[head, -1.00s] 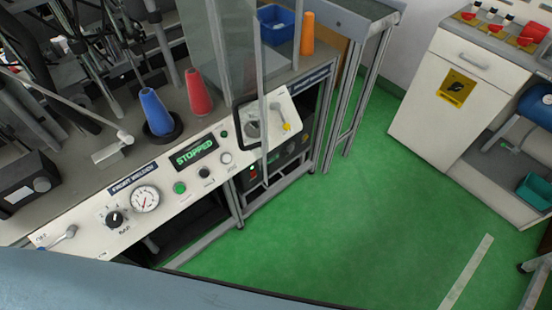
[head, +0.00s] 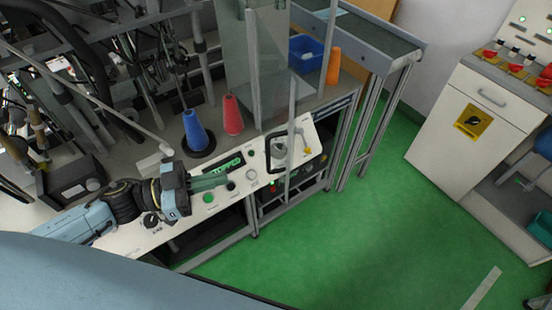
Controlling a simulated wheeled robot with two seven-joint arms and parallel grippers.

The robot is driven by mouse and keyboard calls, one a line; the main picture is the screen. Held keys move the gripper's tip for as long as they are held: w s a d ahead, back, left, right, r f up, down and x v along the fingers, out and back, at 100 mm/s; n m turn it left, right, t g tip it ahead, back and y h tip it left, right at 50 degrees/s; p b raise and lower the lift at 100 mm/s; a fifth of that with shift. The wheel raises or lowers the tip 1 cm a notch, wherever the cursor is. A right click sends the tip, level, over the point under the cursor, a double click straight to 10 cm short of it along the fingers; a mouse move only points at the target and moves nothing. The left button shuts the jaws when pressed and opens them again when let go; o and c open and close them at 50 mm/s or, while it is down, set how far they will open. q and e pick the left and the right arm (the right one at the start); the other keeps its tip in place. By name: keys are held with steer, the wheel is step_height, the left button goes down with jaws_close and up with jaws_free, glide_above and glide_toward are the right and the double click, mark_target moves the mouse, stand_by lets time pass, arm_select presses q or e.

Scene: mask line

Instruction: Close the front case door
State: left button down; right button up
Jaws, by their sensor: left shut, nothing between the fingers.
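The case door looks like a clear panel (head: 238,60) in a thin grey frame, standing upright at the top middle of the head view. It seems to stick out over the front of the machine, with a slim metal bar (head: 292,120) hanging in front of the control panel. How far open it stands is hard to tell through the clear sheet. My left gripper (head: 221,181) is shut and empty, over the white control panel (head: 122,238), left of the door and apart from it. It partly covers the display (head: 226,166). My right gripper is not in view.
A blue cone (head: 194,130), a red cone (head: 232,115) and an orange cone (head: 333,67) stand on the machine top. A blue bin (head: 305,52) and a conveyor (head: 360,32) are behind. A white cabinet (head: 480,135) stands right. The green floor (head: 370,230) between is open.

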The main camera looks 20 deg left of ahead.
mark_target(290, 162)
arm_select(q)
steer(key=p+x, duration=0.2)
steer(key=x, duration=1.1)
steer(key=shift+w+d, duration=0.2)
steer(key=shift+w, duration=0.15)
